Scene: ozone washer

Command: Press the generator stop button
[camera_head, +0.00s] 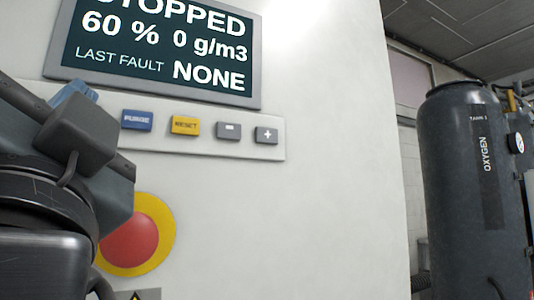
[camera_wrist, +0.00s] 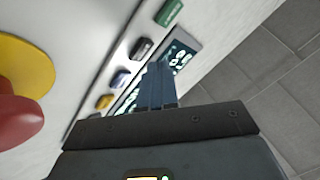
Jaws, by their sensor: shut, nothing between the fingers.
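The generator's button strip (camera_head: 205,133) runs under a display (camera_head: 160,50) that reads STOPPED, 60 %, 0 g/m3, last fault NONE. In the wrist view, a dark button (camera_wrist: 141,48) sits between a green button (camera_wrist: 169,12) and a blue one (camera_wrist: 120,78). The dark one appears to be the stop button, but its label is too small to read. My arm hides that end of the strip in the head view. My gripper (camera_wrist: 160,66) is shut and empty, its fingertips close to the panel near the dark button. I cannot tell if they touch it.
A red emergency button on a yellow disc (camera_head: 162,215) is below the strip, close to my arm; it also shows in the wrist view (camera_wrist: 28,62). Blue PURGE (camera_head: 137,121), yellow RESET (camera_head: 185,125), minus and plus buttons continue rightward. A dark oxygen tank (camera_head: 455,190) stands at right.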

